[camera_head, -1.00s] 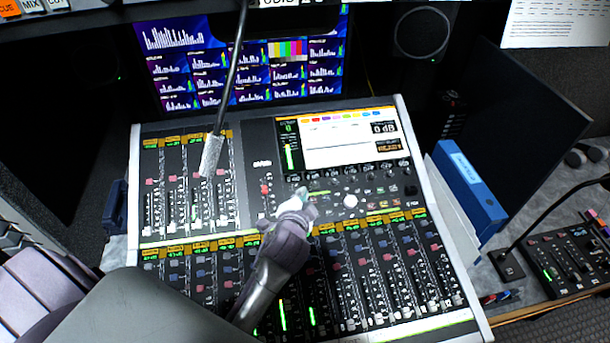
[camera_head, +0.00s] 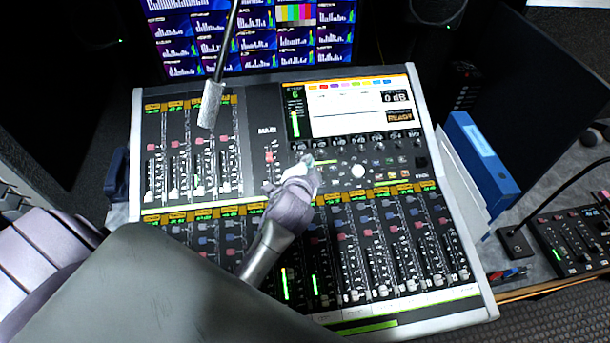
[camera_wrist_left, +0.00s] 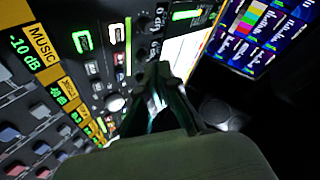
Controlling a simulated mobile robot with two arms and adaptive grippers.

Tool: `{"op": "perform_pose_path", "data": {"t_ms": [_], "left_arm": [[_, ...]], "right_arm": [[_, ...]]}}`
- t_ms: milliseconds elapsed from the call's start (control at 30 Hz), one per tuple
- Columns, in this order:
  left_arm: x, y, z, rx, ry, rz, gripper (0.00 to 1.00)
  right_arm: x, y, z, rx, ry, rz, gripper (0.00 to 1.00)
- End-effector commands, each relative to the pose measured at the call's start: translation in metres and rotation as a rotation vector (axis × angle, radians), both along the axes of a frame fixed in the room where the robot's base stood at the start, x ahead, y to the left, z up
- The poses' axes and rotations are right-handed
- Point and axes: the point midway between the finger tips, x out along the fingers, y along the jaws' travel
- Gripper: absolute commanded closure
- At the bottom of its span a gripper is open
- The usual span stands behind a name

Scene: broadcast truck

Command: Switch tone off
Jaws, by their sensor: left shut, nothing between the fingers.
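The mixing console (camera_head: 257,165) fills the middle of the head view, with rows of faders and small buttons. Its screen (camera_head: 347,108) reads 0 dB and READY. My left gripper (camera_head: 308,160) is shut and empty, its tips over the console's middle just below the screen. In the left wrist view the shut fingers (camera_wrist_left: 158,75) point toward the panel, near lit green buttons (camera_wrist_left: 82,41). I cannot tell whether the tips touch the panel. No label reading tone is legible, and the gripper hides part of the panel. My right gripper is not in view.
A gooseneck microphone (camera_head: 211,104) hangs over the console's upper left. Monitors (camera_head: 250,35) with a colour-bar tile stand behind. A blue binder (camera_head: 482,160) and a smaller control panel (camera_head: 573,243) sit to the right.

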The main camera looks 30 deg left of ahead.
Motion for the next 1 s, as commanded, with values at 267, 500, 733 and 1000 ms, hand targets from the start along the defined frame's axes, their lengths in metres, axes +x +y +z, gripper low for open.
{"op": "perform_pose_path", "data": {"t_ms": [267, 500, 733, 1000], "left_arm": [[0.013, 0.01, -0.041, 0.001, 0.001, 0.0, 1.0], [0.017, 0.013, -0.049, 0.0, 0.0, 0.0, 1.0], [0.017, 0.012, -0.049, 0.0, 0.0, 0.0, 1.0], [0.017, 0.012, -0.049, 0.0, 0.0, 0.0, 1.0]], "right_arm": [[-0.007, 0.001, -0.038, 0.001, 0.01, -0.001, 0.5], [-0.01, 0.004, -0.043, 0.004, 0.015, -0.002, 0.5], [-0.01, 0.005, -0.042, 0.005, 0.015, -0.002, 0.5], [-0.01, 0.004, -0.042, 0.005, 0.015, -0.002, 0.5]]}}
